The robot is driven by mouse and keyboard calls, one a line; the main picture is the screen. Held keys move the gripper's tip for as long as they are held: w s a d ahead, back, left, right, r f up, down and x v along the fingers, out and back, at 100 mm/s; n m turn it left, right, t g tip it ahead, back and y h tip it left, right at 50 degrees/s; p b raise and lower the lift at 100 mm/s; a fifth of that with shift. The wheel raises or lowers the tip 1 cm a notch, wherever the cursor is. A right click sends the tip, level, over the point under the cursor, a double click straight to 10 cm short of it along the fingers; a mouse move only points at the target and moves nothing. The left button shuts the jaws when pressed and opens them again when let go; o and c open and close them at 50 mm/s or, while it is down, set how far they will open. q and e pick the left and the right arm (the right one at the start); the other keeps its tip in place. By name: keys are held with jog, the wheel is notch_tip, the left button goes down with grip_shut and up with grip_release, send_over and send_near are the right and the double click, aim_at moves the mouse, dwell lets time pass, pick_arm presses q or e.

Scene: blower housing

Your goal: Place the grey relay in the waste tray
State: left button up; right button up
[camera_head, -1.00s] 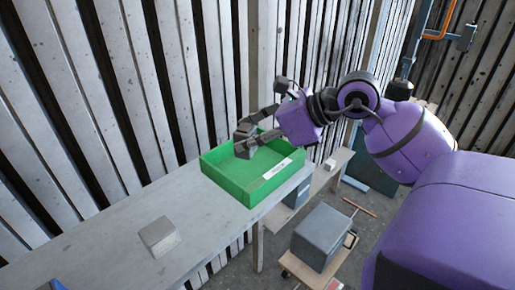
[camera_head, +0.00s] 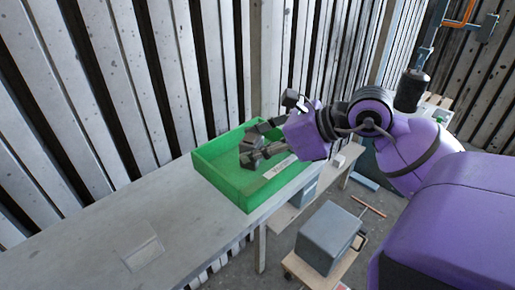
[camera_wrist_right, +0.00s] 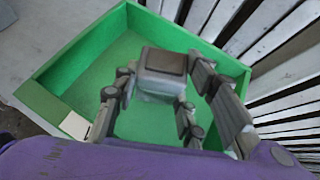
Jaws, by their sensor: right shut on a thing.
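The waste tray (camera_head: 225,188) is a green open box with a white label, at the far right end of the grey shelf in the head view. It also fills much of the right wrist view (camera_wrist_right: 70,70). My right gripper (camera_head: 248,148) is inside the tray's outline. In the right wrist view my right gripper (camera_wrist_right: 160,80) is shut on the grey relay (camera_wrist_right: 163,66), a small block with a dark top. The relay appears over the tray's interior; its height above the floor is unclear. In the head view the fingers mostly hide it. My left gripper is out of view.
A slatted wall runs behind the shelf. A grey box (camera_head: 328,238) sits on a low wooden cart below right. The shelf between block and tray is clear.

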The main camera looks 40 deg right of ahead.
jog(key=shift+a, duration=0.2)
jog(key=o, duration=0.8)
jog(key=shift+f, duration=0.1)
jog(key=o, duration=0.4)
jog(key=shift+r, duration=0.3)
jog(key=v, duration=1.2)
jog(key=shift+d+p, duration=0.1)
jog(key=shift+p, duration=0.3)
jog(key=shift+f, duration=0.1)
